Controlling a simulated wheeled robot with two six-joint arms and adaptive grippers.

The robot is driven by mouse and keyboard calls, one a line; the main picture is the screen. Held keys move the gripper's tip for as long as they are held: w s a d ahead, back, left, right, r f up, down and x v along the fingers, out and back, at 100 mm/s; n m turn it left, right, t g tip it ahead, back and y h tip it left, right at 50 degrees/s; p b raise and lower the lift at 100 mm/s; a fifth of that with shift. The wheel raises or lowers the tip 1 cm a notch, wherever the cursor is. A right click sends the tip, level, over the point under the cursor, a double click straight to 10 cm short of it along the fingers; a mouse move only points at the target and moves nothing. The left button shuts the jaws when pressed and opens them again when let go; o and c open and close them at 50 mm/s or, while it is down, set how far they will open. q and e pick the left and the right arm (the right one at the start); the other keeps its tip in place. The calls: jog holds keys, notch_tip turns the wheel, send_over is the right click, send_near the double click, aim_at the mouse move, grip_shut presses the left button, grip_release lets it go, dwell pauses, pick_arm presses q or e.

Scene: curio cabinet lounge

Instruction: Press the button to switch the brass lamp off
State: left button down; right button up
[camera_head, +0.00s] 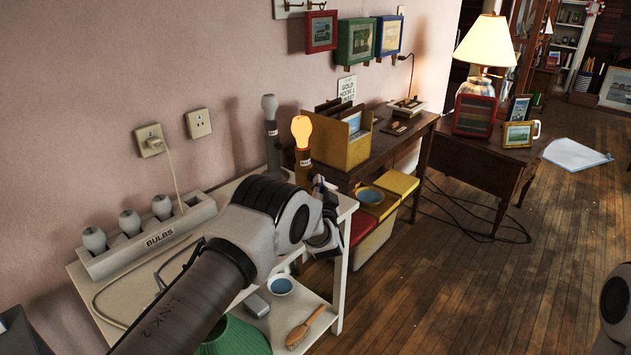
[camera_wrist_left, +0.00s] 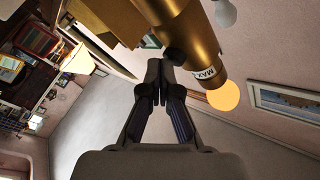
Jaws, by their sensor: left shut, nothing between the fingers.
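The brass lamp (camera_head: 303,170) stands upright at the right end of the white table, and its bulb (camera_head: 302,130) glows orange. In the left wrist view the brass lamp body (camera_wrist_left: 190,30) comes in from the top, with a label and the lit bulb (camera_wrist_left: 224,96). A dark round button (camera_wrist_left: 175,56) sits on its side. My left gripper (camera_wrist_left: 158,66) is shut and empty, its fingertips just beside the button; I cannot tell whether they touch. In the head view the left gripper (camera_head: 319,184) is beside the lamp, partly hidden by my wrist. My right gripper is out of view.
A grey lamp (camera_head: 271,145) with an unlit bulb stands behind the brass one. A bulb rack (camera_head: 150,240) holds several bulbs. A yellow box (camera_head: 340,150) stands close on the right, on the wooden desk (camera_head: 410,135).

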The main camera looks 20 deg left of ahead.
pick_arm(q)
jog(key=shift+s+d, duration=0.2)
jog(key=shift+d, duration=0.3)
jog(key=shift+s+d, duration=0.15)
jog(key=shift+d, duration=0.35)
jog(key=d, duration=0.1)
jog(key=s+d, duration=0.1)
jog(key=d, duration=0.1)
jog(key=d+p, duration=0.1)
jog(key=shift+s+d, duration=0.35)
jog(key=shift+f, duration=0.15)
dwell(0.3)
